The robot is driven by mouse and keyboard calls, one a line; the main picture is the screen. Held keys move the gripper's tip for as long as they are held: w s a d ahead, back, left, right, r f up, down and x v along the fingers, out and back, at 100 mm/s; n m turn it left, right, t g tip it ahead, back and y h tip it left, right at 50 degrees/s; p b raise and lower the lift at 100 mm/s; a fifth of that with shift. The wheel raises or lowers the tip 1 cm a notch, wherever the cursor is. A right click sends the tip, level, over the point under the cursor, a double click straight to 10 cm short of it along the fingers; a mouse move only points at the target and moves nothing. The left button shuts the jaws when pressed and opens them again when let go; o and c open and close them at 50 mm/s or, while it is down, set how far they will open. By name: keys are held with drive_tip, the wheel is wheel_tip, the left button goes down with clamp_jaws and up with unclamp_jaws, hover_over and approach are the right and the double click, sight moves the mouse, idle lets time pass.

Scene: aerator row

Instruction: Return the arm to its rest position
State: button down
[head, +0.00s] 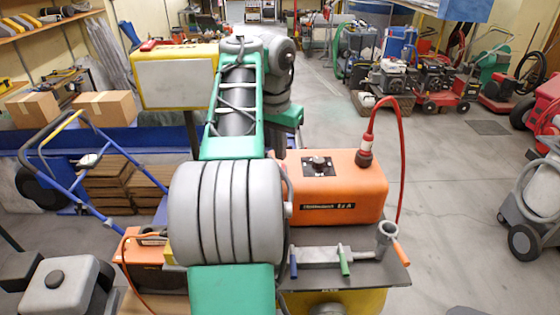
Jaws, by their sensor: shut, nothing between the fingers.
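My arm fills the middle of the head view, with green links and grey joints. It rises from the bottom edge through a ribbed grey joint to a raised green link. Past that link it bends right and back down through grey joints to a green part behind the orange machine (345,190). My gripper cannot be made out; the arm's far end is hidden there.
The orange machine stands on a dark top (375,268) with a metal fitting (335,255) and an upright red hose (402,130). A blue-framed cart (75,150) is left, a grey wheeled machine (535,200) right. The grey floor (450,220) between is mostly clear.

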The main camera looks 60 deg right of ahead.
wheel_tip(320, 180, up, 3)
drive_tip(key=shift+f+p, duration=0.2)
drive_tip(key=shift+p, duration=0.75)
drive_tip(key=w+a+f+n+t, duration=0.1)
drive_tip(key=w+a+f+n, duration=0.1)
drive_tip(key=w+a+n, duration=0.4)
drive_tip(key=w+a+f+n, duration=0.25)
drive_tip(key=w+a, duration=0.45)
drive_tip(key=a, duration=0.4)
drive_tip(key=a+f+n+t+y, duration=0.1)
drive_tip(key=a+f+n, duration=0.4)
drive_tip(key=a, duration=0.8)
drive_tip(key=a+f+n+t, duration=0.1)
drive_tip(key=a+f+n, duration=0.4)
drive_tip(key=a, duration=0.8)
drive_tip(key=shift+s+a+y, duration=0.15)
drive_tip(key=shift+a+y, duration=0.15)
drive_tip(key=shift+y, duration=0.1)
